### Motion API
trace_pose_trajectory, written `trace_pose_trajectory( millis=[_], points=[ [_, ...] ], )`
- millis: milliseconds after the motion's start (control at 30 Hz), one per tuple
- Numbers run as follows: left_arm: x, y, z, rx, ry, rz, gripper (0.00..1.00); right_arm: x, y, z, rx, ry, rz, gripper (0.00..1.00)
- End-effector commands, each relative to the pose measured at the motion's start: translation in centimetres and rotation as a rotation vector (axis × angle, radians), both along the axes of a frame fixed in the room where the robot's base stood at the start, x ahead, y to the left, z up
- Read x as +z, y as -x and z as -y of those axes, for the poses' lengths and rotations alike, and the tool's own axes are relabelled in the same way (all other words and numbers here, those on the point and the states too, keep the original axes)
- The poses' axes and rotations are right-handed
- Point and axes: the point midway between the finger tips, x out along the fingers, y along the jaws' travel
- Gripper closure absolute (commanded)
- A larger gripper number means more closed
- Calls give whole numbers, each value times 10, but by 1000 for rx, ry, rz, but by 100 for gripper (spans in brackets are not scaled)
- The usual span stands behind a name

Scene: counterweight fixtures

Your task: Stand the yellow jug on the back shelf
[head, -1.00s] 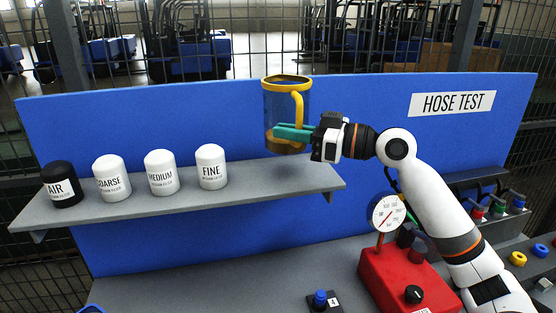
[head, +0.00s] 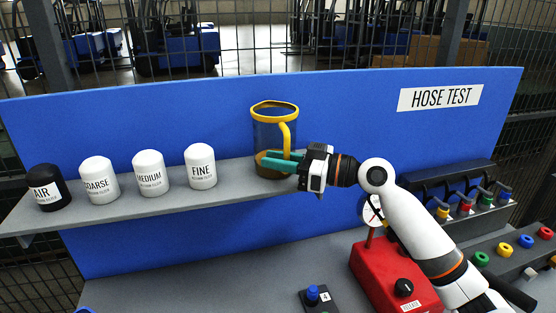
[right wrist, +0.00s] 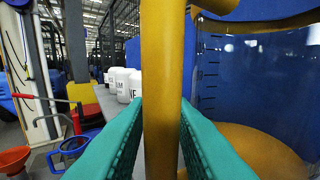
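The yellow jug (head: 275,135), clear-walled with a yellow rim, base and handle, is upright at the right part of the grey back shelf (head: 130,203). Its base is at the shelf top; I cannot tell for sure whether it touches. My right gripper (head: 280,162) has its teal fingers on the jug's handle from the right. In the right wrist view the handle (right wrist: 162,90) stands between the two fingers, which look pressed against both sides. The fingers hide part of the jug's lower body. My left gripper is not in view.
A black AIR filter (head: 47,188) and white COARSE (head: 99,180), MEDIUM (head: 150,174) and FINE (head: 201,167) filters stand along the shelf left of the jug. A blue panel (head: 360,110) rises behind. A red gauge box (head: 385,275) stands below the right arm.

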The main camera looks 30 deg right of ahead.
Motion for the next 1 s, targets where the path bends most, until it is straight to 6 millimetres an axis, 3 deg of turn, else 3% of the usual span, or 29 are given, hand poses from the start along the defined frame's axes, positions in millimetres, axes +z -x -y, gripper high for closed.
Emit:
trace_pose_trajectory(
  millis=[67, 400, 700, 1000],
  points=[
    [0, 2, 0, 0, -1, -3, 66, 0, 0, 0, 0, 0, 0, 66],
    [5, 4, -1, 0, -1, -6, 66, 4, 0, 0, 0, 0, 0, 66],
    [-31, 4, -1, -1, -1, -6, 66, -4, 33, 30, -1, 2, -1, 66],
    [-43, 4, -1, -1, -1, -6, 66, 1, 55, 49, 0, 0, 0, 66]
  ],
)
